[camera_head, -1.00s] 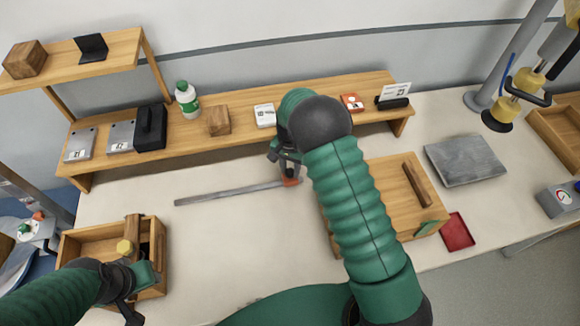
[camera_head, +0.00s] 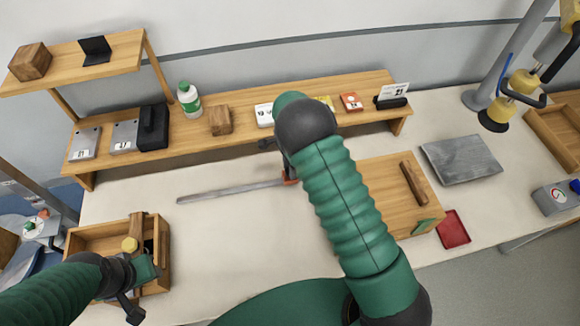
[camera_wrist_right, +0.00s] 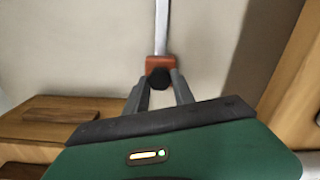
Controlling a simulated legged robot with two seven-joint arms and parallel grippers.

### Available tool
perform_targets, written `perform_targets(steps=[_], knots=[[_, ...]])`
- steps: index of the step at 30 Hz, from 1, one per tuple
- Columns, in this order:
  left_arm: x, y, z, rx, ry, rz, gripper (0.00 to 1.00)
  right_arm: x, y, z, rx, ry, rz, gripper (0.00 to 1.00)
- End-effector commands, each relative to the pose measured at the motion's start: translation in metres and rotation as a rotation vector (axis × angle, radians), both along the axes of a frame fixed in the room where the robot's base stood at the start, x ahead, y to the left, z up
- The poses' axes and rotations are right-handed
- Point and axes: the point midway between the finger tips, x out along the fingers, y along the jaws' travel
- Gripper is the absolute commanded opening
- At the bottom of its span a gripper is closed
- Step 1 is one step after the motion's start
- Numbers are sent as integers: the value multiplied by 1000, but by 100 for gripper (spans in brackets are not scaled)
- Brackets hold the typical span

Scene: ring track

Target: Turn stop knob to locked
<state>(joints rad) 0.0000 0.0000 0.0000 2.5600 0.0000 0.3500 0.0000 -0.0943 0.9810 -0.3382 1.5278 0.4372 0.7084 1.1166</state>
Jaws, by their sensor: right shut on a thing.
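A thin grey metal rail (camera_head: 230,191) lies on the bench and ends at an orange-red stop block (camera_head: 290,176). In the right wrist view the rail (camera_wrist_right: 161,25) runs away from the red-brown block (camera_wrist_right: 159,63), and a round black knob (camera_wrist_right: 158,79) sits on the block's near side. My right gripper (camera_wrist_right: 159,82) has its two grey fingers closed on this knob. In the head view my right arm hides the knob and most of that gripper. I cannot read the knob's turn. My left gripper (camera_head: 146,289) is at the front of a wooden box, its jaws unclear.
The wooden box (camera_head: 85,238) stands at the left front. A long wooden shelf (camera_head: 240,132) with small items runs behind the rail. A wooden board (camera_head: 375,177), a grey plate (camera_head: 461,160) and a red tray (camera_head: 453,229) lie to the right. Bench in front of the rail is clear.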

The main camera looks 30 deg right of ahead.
Motion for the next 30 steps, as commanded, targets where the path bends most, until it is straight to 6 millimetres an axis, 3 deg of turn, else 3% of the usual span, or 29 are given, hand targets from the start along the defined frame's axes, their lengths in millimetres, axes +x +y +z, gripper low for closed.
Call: perform_targets(steps=[15, 16, 20, 30], knots=[[0, 0, 1, 0, 0, 0, 36, 1, 0, 0, 0, -2, -23, 0], [0, 0, 1, 0, 0, 0, 36, 1, 0, 0, 0, -2, -23, 33], [0, 0, 1, 0, 0, 0, 36, 0, 0, 0, 0, -2, -23, 50], [0, 0, 0, 0, 0, 0, 36, 0, 0, 2, 0, -2, -21, 52]])
